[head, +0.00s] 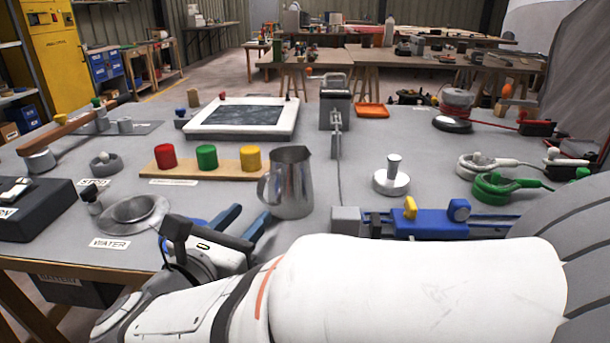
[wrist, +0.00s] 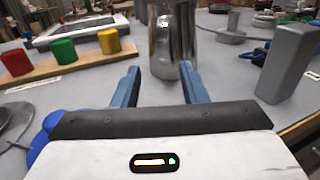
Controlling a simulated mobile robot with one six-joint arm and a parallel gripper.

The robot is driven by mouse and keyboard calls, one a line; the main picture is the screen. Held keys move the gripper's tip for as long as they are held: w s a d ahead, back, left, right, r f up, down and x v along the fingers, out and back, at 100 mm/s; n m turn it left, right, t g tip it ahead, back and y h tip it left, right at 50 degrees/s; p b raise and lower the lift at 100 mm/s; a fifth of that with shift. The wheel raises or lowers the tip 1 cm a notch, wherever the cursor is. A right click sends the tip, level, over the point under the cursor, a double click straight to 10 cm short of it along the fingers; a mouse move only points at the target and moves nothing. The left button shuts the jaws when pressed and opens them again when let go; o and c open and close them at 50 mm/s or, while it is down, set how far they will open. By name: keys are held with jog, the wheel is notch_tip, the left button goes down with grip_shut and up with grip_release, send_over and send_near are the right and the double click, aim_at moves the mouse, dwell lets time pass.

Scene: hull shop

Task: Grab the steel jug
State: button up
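The steel jug (head: 290,185) stands upright on the grey table, near its front edge, with its handle to the left in the head view. In the wrist view the jug (wrist: 172,40) is straight ahead, with its top cut off by the frame. My gripper (head: 248,222) has blue fingers and is in front of the jug, to its lower left in the head view. In the wrist view the fingers of my gripper (wrist: 158,82) are apart with nothing between them. The jug is just beyond the fingertips.
A wooden board (head: 185,165) with red, green and yellow cylinders lies behind and left of the jug. A metal dish (head: 133,213) marked WATER sits at left. A grey block (wrist: 288,62) and a blue clamp-like fixture (head: 435,222) stand at right. A knobbed steel disc (head: 391,183) is beyond.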

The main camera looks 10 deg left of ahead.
jog(key=shift+x, duration=1.1)
grip_shut()
